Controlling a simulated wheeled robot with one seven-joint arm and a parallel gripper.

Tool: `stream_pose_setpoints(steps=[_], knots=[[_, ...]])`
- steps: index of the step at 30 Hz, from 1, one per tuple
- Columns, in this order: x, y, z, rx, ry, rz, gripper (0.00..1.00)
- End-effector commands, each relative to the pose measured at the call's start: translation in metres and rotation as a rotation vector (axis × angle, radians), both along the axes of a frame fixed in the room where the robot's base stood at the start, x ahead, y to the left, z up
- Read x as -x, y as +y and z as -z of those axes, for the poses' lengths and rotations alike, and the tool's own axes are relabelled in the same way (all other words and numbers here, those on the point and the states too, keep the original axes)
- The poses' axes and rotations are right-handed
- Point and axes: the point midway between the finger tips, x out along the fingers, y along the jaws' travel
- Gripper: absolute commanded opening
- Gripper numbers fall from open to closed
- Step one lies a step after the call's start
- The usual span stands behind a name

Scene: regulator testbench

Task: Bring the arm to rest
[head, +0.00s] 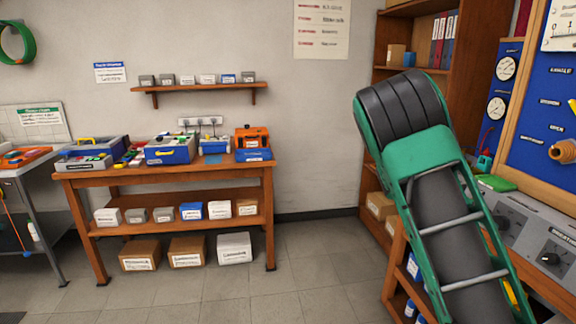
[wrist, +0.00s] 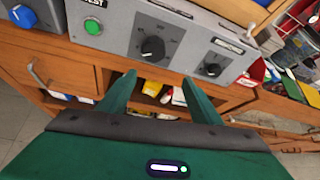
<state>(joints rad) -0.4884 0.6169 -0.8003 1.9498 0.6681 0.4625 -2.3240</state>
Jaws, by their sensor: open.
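My gripper (wrist: 157,88) shows in the wrist view as two green fingers set wide apart, with nothing between them. It is open and points at the front of a wooden bench (wrist: 55,58). A grey control panel (wrist: 165,38) with black knobs and a green button stands on the bench just beyond the fingertips. In the head view my green and black arm rises at the right, in front of the bench, and my gripper is out of sight there. The same panel (head: 522,226) shows partly behind the arm.
A wooden workbench (head: 165,172) with bins and boxes stands against the back wall. A tall shelf (head: 392,45) and a blue gauge board (head: 550,105) stand at the right. The grey tiled floor (head: 310,270) between the workbench and my arm is clear.

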Motion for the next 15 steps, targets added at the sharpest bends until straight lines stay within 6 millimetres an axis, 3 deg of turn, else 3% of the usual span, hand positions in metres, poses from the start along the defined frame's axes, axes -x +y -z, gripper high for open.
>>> stream_pose_setpoints(steps=[5,15], knots=[[0.057,0.001,0.018,-0.186,-0.246,0.256,0.59],[0.155,0.048,0.029,-0.451,-0.658,0.828,0.59]])
